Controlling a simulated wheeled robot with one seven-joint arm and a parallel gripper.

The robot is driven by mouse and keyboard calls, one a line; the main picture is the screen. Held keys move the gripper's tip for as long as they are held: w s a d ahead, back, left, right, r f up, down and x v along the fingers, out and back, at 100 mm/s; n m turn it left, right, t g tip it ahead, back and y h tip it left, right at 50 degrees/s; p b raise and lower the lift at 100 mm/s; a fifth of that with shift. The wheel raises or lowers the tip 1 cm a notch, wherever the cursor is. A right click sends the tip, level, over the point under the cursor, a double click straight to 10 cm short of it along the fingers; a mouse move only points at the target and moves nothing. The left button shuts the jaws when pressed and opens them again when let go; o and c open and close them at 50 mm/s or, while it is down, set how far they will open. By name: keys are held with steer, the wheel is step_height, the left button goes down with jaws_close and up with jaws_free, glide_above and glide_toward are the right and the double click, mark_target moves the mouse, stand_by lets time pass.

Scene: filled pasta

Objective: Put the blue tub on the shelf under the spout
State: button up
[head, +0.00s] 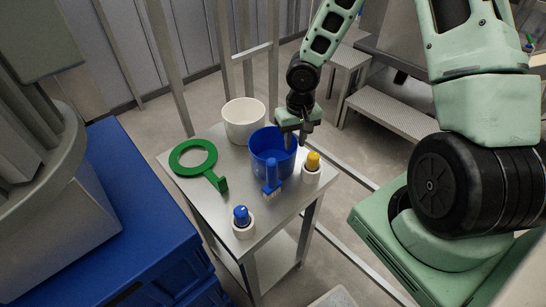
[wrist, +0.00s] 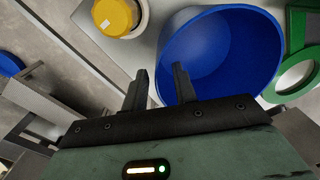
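The blue tub (head: 262,147) stands upright and looks empty on a small metal table. It also shows in the wrist view (wrist: 235,50). My gripper (head: 295,138) is at the tub's right rim in the head view, pointing down. In the wrist view my gripper (wrist: 160,88) is open, one finger overlapping the tub and the other outside its wall, with the near rim between them. I cannot tell whether either finger touches the tub. I cannot make out the shelf or the spout with certainty in either view.
The table (head: 281,212) also holds a white tub (head: 244,121), a green ring with a handle (head: 211,178), a blue brush (head: 271,177), a yellow-topped pot (head: 313,164) and a blue-topped pot (head: 242,218). Blue crates (head: 150,225) stand left. Metal steps (head: 400,113) are behind, right.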

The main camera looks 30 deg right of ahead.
step_height(320, 180, down, 3)
steer(key=shift+a+f, duration=0.1)
steer(key=shift+f, duration=0.05)
jaws_close()
